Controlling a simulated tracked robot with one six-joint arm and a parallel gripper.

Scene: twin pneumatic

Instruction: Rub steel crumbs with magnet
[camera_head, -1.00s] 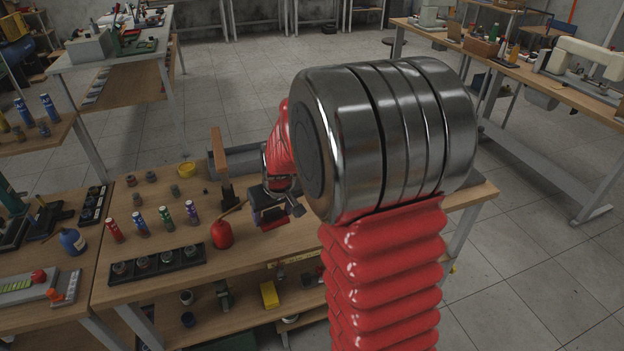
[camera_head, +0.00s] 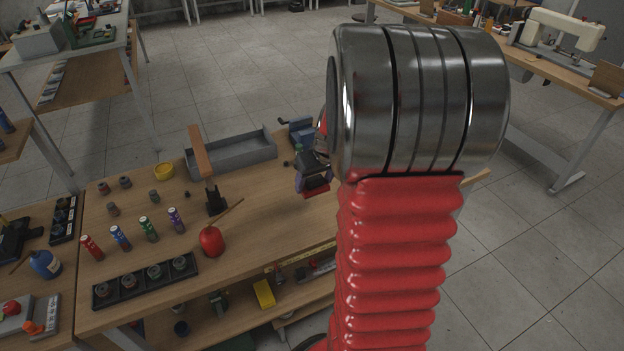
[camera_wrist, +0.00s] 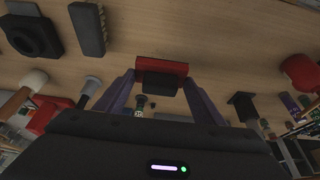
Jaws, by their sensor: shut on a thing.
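My gripper (camera_head: 314,172) is over the right part of the wooden bench in the head view, partly hidden behind my own arm. In the wrist view my gripper (camera_wrist: 161,82) has its two purple-grey fingers closed on a red and black block, which looks like the magnet (camera_wrist: 175,68). The magnet's red part also shows below the gripper in the head view (camera_head: 317,193). The wrist view shows bench wood beyond the magnet; I cannot tell their gap. I cannot make out any steel crumbs in either view.
A long grey tray (camera_head: 232,152) lies at the bench's back edge, with a blue-grey vise (camera_head: 297,130) to its right. A wooden-handled tool (camera_head: 201,155) stands upright in front of the tray. A red oil can (camera_head: 211,241) and several coloured cylinders (camera_head: 148,229) stand left of my gripper.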

